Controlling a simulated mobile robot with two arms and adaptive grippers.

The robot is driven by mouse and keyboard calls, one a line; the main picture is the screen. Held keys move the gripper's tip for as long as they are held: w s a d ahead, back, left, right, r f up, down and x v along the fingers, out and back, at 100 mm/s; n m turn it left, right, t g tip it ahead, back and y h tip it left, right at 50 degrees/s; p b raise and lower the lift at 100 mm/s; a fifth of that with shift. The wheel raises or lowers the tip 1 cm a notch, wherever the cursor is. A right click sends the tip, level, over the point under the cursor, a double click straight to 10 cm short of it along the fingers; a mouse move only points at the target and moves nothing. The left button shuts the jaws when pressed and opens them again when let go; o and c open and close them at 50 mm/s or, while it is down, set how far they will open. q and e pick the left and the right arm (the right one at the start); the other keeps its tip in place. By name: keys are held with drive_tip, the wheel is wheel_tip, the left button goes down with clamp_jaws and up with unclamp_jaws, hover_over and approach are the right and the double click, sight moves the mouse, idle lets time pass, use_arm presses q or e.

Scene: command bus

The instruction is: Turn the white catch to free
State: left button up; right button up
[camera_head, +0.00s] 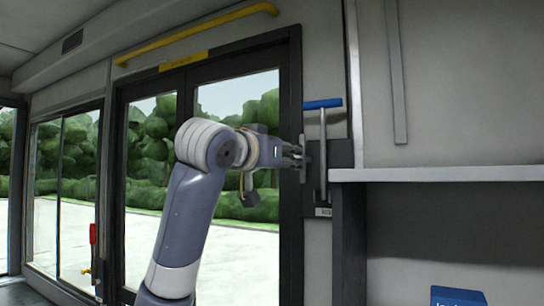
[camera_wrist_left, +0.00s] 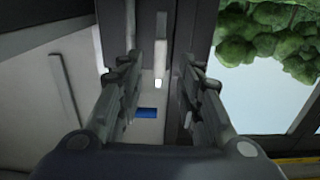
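My left gripper (camera_head: 294,152) is at the dark post right of the glass doors, its fingertips close to a narrow pale upright bar (camera_head: 303,158). Just right of it is a grey lever (camera_head: 323,150) with a blue grip (camera_head: 322,104) on top. In the left wrist view the two fingers of my left gripper (camera_wrist_left: 160,95) stand well apart, with nothing clearly held. Between them show a pale strip (camera_wrist_left: 162,50), a small bright white piece (camera_wrist_left: 157,83) and a blue patch (camera_wrist_left: 146,113). I cannot tell surely which pale part is the white catch. My right gripper is out of view.
A grey shelf (camera_head: 440,174) juts out right of the lever. A blue box (camera_head: 458,296) is below it. Glass doors (camera_head: 240,110) are left of the post, with a yellow rail (camera_head: 200,33) above and a red handle (camera_head: 93,233) at far left.

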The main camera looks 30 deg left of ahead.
use_arm(q)
drive_tip(key=s, duration=0.6)
drive_tip(key=shift+s+d, duration=0.2)
drive_tip(key=shift+f, duration=0.1)
